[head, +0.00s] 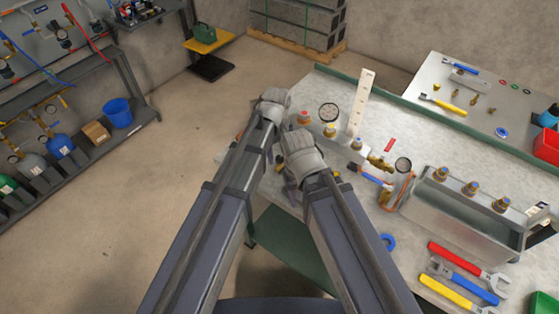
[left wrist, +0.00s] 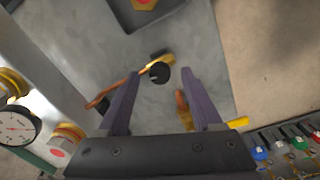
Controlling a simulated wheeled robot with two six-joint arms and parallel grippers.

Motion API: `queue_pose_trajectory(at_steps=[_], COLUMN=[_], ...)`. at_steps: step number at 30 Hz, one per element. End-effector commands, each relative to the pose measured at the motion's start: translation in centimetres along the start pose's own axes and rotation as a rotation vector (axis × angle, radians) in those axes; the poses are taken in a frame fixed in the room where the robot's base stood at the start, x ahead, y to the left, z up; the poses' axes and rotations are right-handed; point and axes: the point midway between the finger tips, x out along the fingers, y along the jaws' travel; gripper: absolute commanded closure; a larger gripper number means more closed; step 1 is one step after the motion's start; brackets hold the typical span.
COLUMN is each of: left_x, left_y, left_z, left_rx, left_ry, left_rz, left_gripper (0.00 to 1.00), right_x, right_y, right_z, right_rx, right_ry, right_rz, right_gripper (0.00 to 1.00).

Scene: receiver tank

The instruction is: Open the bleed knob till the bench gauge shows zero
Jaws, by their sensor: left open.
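A round black knob (left wrist: 160,73) sits on a brass fitting with a copper-coloured tube in the left wrist view; it looks like the bleed knob. My left gripper (left wrist: 162,80) is open, its purple fingers on either side of the knob's near edge; I cannot tell if they touch it. A white-faced gauge (left wrist: 16,126) stands at the left edge there, its reading too small to tell. A gauge also shows on the bench in the head view (head: 328,112). My right gripper (head: 291,180) is mostly hidden behind its own wrist. The knob is hidden by my arms in the head view.
Brass fittings (head: 330,130) with red caps and an upright white strip (head: 362,100) stand by the gauge. A second gauge (head: 403,165) and a metal trough (head: 455,218) are farther right. Wrenches (head: 462,284) lie at the front right. The floor left of the bench is clear.

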Motion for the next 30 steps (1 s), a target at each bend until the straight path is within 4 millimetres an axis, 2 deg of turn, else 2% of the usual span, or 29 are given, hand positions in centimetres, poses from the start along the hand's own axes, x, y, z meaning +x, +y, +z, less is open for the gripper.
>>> queue_pose_trajectory(at_steps=[2, 11, 27, 30], left_x=[0.72, 0.65, 0.66, 0.66], left_y=[0.0, 0.01, 0.0, 0.01], left_z=[0.0, 0.01, 0.0, 0.0], left_rx=[0.0, 0.0, 0.0, 0.0], left_ry=[0.0, 0.0, 0.0, 0.0], left_rz=[0.0, 0.0, 0.0, 0.0], left_gripper=[0.34, 0.34, 0.94, 1.0], right_x=[0.72, 0.64, 0.65, 0.65], right_y=[-0.07, -0.06, -0.06, -0.06], right_z=[-0.04, -0.04, -0.04, -0.04], right_rx=[0.0, 0.0, 0.0, 0.0], right_ry=[0.0, 0.0, 0.0, 0.0], right_rz=[0.0, 0.0, 0.0, 0.0], right_gripper=[0.5, 0.5, 0.5, 0.5])
